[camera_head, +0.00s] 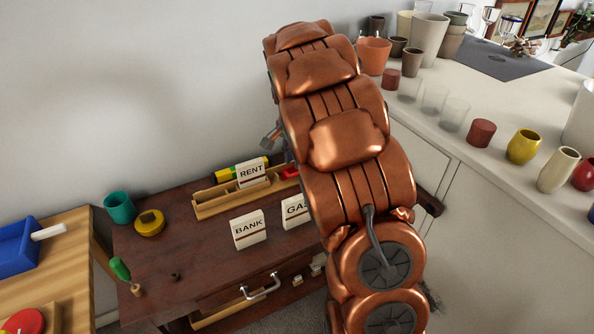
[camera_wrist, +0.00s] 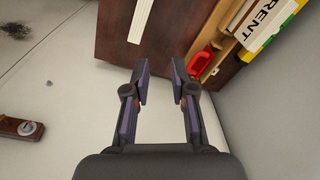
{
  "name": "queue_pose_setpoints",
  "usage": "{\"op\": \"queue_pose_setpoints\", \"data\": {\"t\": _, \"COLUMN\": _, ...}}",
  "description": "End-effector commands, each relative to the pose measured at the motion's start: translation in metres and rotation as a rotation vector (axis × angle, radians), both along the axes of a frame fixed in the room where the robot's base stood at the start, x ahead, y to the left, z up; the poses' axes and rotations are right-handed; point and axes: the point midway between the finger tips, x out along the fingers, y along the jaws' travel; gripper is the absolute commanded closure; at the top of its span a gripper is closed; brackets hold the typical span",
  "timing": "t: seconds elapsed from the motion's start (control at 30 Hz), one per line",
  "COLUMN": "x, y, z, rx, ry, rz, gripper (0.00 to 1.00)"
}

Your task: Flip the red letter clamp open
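In the head view my arm hides most of the gripper. I cannot tell whether the clamp is open or shut.
On the desk (camera_head: 185,215) stand RENT (camera_head: 251,174), BANK (camera_head: 249,230) and partly hidden GAS (camera_head: 296,210) card stacks. A teal cup (camera_head: 119,207), a yellow round item (camera_head: 150,223) and a green-handled tool (camera_head: 121,270) are at left. A white counter with cups is at right.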

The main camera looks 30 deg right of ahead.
Motion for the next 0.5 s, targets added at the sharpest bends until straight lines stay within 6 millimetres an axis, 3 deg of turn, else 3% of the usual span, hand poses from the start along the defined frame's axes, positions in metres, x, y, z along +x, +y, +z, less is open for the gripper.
{"op": "queue_pose_setpoints", "data": {"t": 0.3, "x": 0.067, "y": -0.058, "z": -0.057, "rx": 0.038, "ry": -0.071, "rz": -0.232, "gripper": 0.75}}
{"op": "queue_pose_setpoints", "data": {"t": 0.5, "x": 0.094, "y": -0.080, "z": -0.085, "rx": 0.073, "ry": -0.109, "rz": -0.337, "gripper": 0.75}}
